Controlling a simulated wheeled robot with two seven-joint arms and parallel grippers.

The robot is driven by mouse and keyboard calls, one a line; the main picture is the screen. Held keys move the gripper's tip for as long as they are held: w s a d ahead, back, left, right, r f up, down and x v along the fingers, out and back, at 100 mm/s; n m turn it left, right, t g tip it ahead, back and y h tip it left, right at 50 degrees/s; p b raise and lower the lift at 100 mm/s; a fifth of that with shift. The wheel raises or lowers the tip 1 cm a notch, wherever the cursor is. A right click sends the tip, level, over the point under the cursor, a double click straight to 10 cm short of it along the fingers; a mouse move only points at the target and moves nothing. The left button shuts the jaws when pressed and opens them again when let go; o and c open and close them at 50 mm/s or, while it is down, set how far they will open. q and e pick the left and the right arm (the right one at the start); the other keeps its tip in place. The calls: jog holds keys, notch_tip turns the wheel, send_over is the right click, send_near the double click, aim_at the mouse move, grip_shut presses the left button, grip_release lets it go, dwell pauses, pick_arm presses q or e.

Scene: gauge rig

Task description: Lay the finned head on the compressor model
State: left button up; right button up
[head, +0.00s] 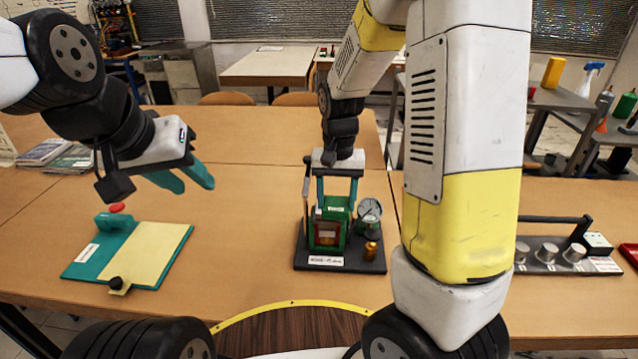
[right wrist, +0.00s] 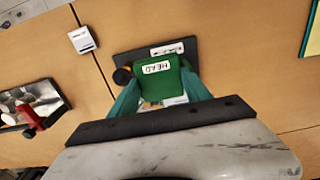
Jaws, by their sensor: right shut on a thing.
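The compressor model (head: 327,238) stands on a dark base plate (head: 310,254) at the middle of the table, with a round gauge (head: 369,211) and a brass part on its right. The green finned head (head: 336,208) is at the top of the model; in the right wrist view its face (right wrist: 158,84) is labelled HEAD. My right gripper (head: 336,201) points down over the model, its teal fingers shut on the head from both sides. I cannot tell whether the head touches the body below. My left gripper (head: 188,182) is open and empty, above the table at left.
A teal board with a cream sheet (head: 150,250) lies at left, with a red button behind it. A grey rack with metal knobs (head: 560,262) stands at right, beyond my right arm. Magazines (head: 60,157) lie far left. Table behind the model is clear.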

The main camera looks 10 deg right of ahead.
jog(key=w, duration=0.7)
jog(key=shift+w+a+f, duration=0.3)
jog(key=shift+w+f, duration=0.05)
jog(key=shift+f, duration=1.75)
jog(key=shift+f, duration=0.1)
jog(key=o, duration=1.3)
notch_tip(320, 180, up, 11)
notch_tip(320, 180, up, 9)
jog(key=n+t+y, duration=0.1)
jog(key=t+y, duration=0.1)
jog(key=t, duration=0.1)
send_over(344, 208)
jog(key=s+r+n+t, duration=0.2)
jog(key=s+t, duration=0.1)
jog(key=s, duration=1)
jog(key=shift+d+r, duration=0.3)
jog(key=shift+d, duration=0.1)
